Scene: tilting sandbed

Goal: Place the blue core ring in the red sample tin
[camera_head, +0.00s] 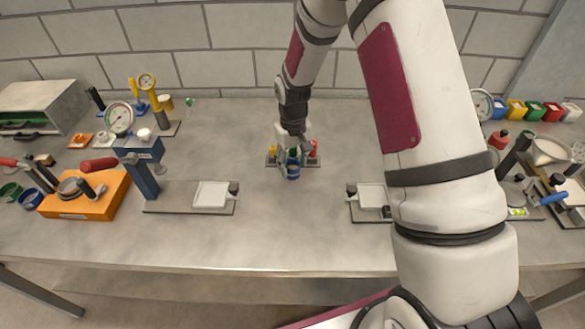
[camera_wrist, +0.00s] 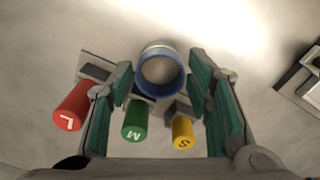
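The blue core ring (camera_wrist: 161,87) is round and hollow, with a pale band. It sits between the fingertips of my gripper (camera_wrist: 160,78) in the wrist view, with narrow gaps seeming to remain on both sides. My gripper looks open around it. In the head view the ring (camera_head: 293,172) shows at the table's middle, below my gripper (camera_head: 292,150), which partly hides it. The red sample tin (camera_head: 553,112) appears to be the square red one in the row at the back right, far from my gripper.
Red L (camera_wrist: 70,108), green M (camera_wrist: 135,120) and yellow S (camera_wrist: 183,132) cylinders stand close by the ring. Other square tins, such as a green one (camera_head: 534,111), flank the red tin. A second blue ring (camera_head: 30,198) lies far left. Flat plates (camera_head: 212,196) stand nearer the front.

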